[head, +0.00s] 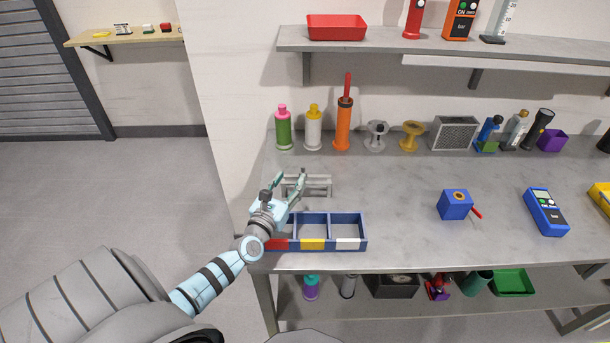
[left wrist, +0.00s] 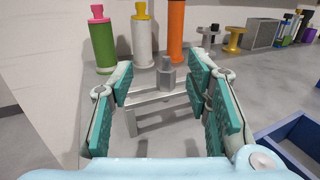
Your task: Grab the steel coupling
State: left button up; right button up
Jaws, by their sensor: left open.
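A small grey metal piece, which looks like the steel coupling (left wrist: 167,76), sits on a grey rack (left wrist: 150,99) in the left wrist view. The rack also shows in the head view (head: 321,180), at the left back of the bench; there I cannot make out the coupling clearly behind my fingers. My left gripper (head: 291,184) is open at the rack. In the left wrist view its teal-padded fingers (left wrist: 160,84) stand apart on either side of the coupling, with a gap visible on both sides. My right gripper is not in view.
A blue three-compartment tray (head: 329,226) lies just in front of the rack, beneath my left arm. A blue block with a red handle (head: 455,204) and a blue meter (head: 546,212) stand right. Bottles (head: 283,130) and spools (head: 412,135) line the wall. The bench middle is clear.

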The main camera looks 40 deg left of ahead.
aim_at(302, 169)
pick_arm(q)
jog(key=w, duration=0.2)
jog(key=w+f+b, duration=0.1)
jog(key=w, duration=0.2)
jog(key=w+a+b, duration=0.1)
jog(key=w, duration=0.2)
jog(key=shift+a+f, duration=0.1)
jog(key=shift+f, duration=0.25)
jog(key=shift+w+r, duration=0.1)
jog(key=shift+w, duration=0.15)
jog(key=shift+s+r, duration=0.25)
jog(key=shift+s, duration=0.15)
jog(key=c, duration=0.7)
jog(key=shift+c, duration=1.3)
grip_shut()
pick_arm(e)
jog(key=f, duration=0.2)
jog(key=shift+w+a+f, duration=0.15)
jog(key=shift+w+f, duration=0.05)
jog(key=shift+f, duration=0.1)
